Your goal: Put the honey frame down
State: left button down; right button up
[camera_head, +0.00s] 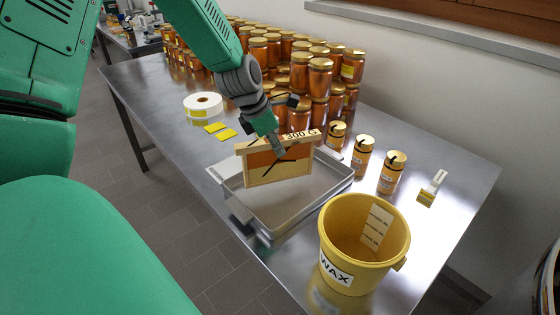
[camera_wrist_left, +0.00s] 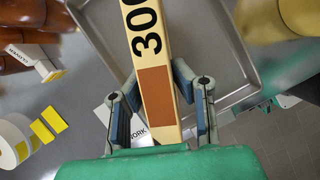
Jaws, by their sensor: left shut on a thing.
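The honey frame (camera_head: 279,162) is a small wooden frame with an orange-brown panel and "300 G" on its top bar. My left gripper (camera_head: 278,143) is shut on its top bar and holds it upright over the metal tray (camera_head: 338,181). In the left wrist view the frame's top bar (camera_wrist_left: 150,70) runs between the two fingers of the left gripper (camera_wrist_left: 160,110). The tray (camera_wrist_left: 98,38) shows behind it there. I cannot tell whether the frame's lower edge touches the tray. My right gripper is out of view.
A yellow wax bucket (camera_head: 340,240) stands right of the tray near the table's front edge. Three small jars (camera_head: 362,157) stand behind the tray, and many stacked honey jars (camera_head: 320,75) fill the back. A label roll (camera_head: 203,104) and yellow labels (camera_head: 226,134) lie left.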

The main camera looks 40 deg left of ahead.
pick_arm(q)
jog(key=shift+w+d+f, duration=0.1)
jog(key=shift+d+f, duration=0.05)
jog(key=shift+f, duration=0.15)
jog(key=shift+d+f, duration=0.4)
jog(key=shift+f, duration=0.25)
jog(key=shift+d+f, duration=0.4)
jog(key=shift+f, duration=0.2)
jog(key=c, duration=1.7)
grip_release()
jog(key=shift+a+f, duration=0.15)
jog(key=shift+a, duration=0.1)
jog(key=o, duration=0.3)
jog(key=shift+a, duration=0.25)
jog(key=shift+a+f, duration=0.15)
jog(key=shift+a, duration=0.05)
jog(key=shift+d+r, duration=0.3)
jog(key=shift+d, duration=0.05)
send_near(282, 162)
jog(key=p+v, duration=0.1)
jog(key=v, duration=0.1)
jog(key=shift+a+r, duration=0.25)
jog(key=shift+r, duration=0.05)
jog(key=shift+s+d+r, duration=0.25)
jog(key=shift+d+r, duration=0.15)
jog(key=shift+d, duration=0.05)
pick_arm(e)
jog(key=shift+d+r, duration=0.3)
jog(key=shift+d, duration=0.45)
